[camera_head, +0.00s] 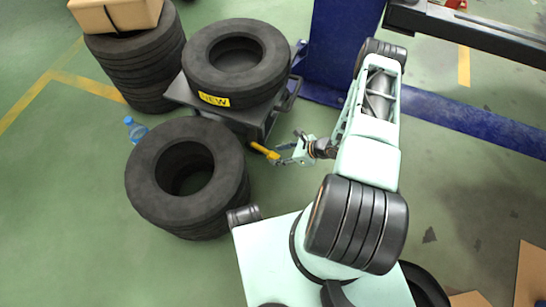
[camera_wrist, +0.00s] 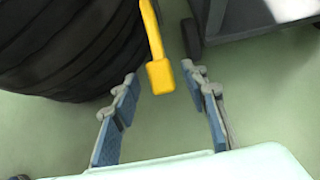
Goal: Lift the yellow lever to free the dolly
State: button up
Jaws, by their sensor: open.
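The yellow lever (camera_head: 264,151) sticks out from the low front of the dark dolly (camera_head: 256,123), pointing toward my gripper. In the wrist view the lever (camera_wrist: 160,75) comes down from the top, its thick end just beyond and between my fingertips. My gripper (camera_head: 285,152) is open and empty at the lever's end. In the wrist view my gripper (camera_wrist: 165,85) has a finger on each side of the lever line, with clear space between. A tyre marked with a yellow label (camera_head: 214,99) lies on the dolly.
A large tyre stack (camera_head: 190,180) stands on the floor left of the lever. Another stack (camera_head: 140,70) with a cardboard box (camera_head: 117,14) stands behind. A blue lift post (camera_head: 335,50) and its base beam lie behind my arm. A blue bottle (camera_head: 135,130) is at the left.

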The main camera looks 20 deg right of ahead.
aim_at(274, 155)
jog(key=shift+b+x, duration=0.45)
jog(key=shift+x, duration=1.45)
grip_shut()
